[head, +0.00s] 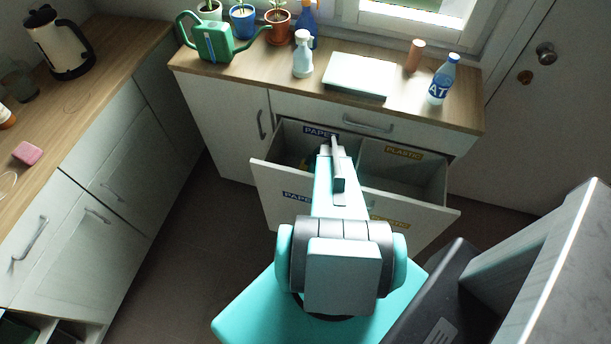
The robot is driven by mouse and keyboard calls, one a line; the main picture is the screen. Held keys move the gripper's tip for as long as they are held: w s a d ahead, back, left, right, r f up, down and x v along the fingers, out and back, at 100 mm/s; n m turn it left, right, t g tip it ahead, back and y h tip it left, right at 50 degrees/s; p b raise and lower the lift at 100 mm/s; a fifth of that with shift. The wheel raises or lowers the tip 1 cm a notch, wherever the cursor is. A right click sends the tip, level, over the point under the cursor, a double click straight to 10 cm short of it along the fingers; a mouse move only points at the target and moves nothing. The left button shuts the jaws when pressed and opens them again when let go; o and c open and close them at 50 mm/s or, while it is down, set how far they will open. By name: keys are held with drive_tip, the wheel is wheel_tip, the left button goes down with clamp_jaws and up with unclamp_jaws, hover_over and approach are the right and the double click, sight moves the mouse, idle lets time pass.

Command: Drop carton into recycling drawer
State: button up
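The recycling drawer (278,182) stands pulled open below the counter. Its left compartment is labelled PAPER and its right one PLASTIC. My arm reaches forward over the drawer, its far end above the left compartment near the divider. My gripper cannot be made out behind the arm, so its fingers and anything in them are hidden. A small yellowish and dark thing (307,162) shows in the PAPER compartment, partly covered by my arm; I cannot tell whether it is the carton. The visible part of the PLASTIC compartment looks empty.
The counter (280,85) above the drawer holds a green watering can (212,40), potted plants, spray bottles, a flat pale box (343,76), a brown cylinder (414,55) and a blue-white bottle (441,80). Left, another counter holds a kettle (58,42). Dark floor is free between the cabinets.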

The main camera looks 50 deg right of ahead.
drive_tip(key=shift+f+b, duration=0.4)
drive_tip(key=shift+b, duration=0.3)
drive_tip(key=o, duration=1.1)
drive_tip(key=shift+r+p, duration=0.4)
drive_tip(key=shift+p, duration=0.3)
drive_tip(key=shift+r+p, duration=0.3)
drive_tip(key=shift+p, duration=0.2)
drive_tip(key=b+v, duration=0.4)
drive_tip(key=v, duration=0.8)
drive_tip(key=shift+f+b, duration=0.1)
drive_tip(key=shift+b, duration=0.3)
